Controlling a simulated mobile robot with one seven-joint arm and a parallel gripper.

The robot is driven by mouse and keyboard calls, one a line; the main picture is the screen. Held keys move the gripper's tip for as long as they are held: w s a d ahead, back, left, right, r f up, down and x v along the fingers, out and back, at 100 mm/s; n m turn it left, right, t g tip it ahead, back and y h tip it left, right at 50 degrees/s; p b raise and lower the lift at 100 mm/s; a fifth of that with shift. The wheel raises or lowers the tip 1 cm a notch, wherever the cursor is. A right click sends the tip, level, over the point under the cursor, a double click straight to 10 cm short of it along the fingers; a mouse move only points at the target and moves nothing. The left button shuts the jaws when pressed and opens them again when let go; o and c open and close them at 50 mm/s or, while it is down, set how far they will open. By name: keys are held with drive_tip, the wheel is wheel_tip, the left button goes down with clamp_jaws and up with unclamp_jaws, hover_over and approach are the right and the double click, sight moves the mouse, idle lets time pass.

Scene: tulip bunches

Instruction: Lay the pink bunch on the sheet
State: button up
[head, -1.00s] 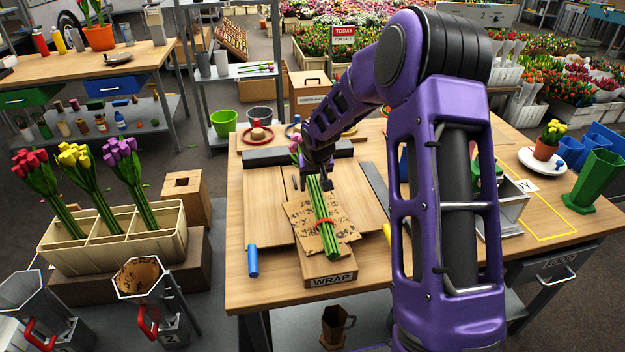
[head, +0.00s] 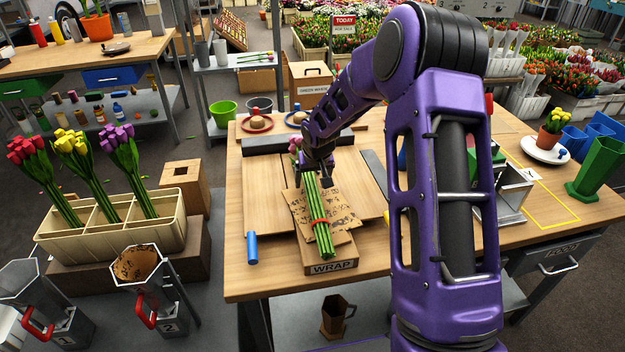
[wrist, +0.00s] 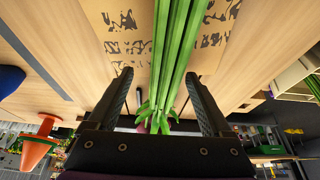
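The pink bunch (head: 321,232), green stems with a red band, lies lengthwise over the brown printed sheet (head: 343,214), stem ends toward the front. Its pink heads are mostly hidden behind my gripper in the head view. My gripper (head: 315,178) is low over the upper part of the stems. In the wrist view, my gripper (wrist: 158,75) has its fingers apart on either side of the stems (wrist: 175,40), with a clear gap on the left. The sheet (wrist: 125,30) shows beneath the stems. Whether the stems touch it along their whole length is unclear.
The sheet lies on a wooden board labelled WRAP (head: 332,267). A cream trough (head: 110,235) holds red, yellow and purple bunches. A green vase (head: 592,178) stands far right.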

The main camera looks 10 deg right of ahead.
drive_tip(key=p+v, duration=0.1)
drive_tip(key=v, duration=1.6)
drive_tip(key=shift+r+p, duration=0.25)
drive_tip(key=shift+p, duration=0.1)
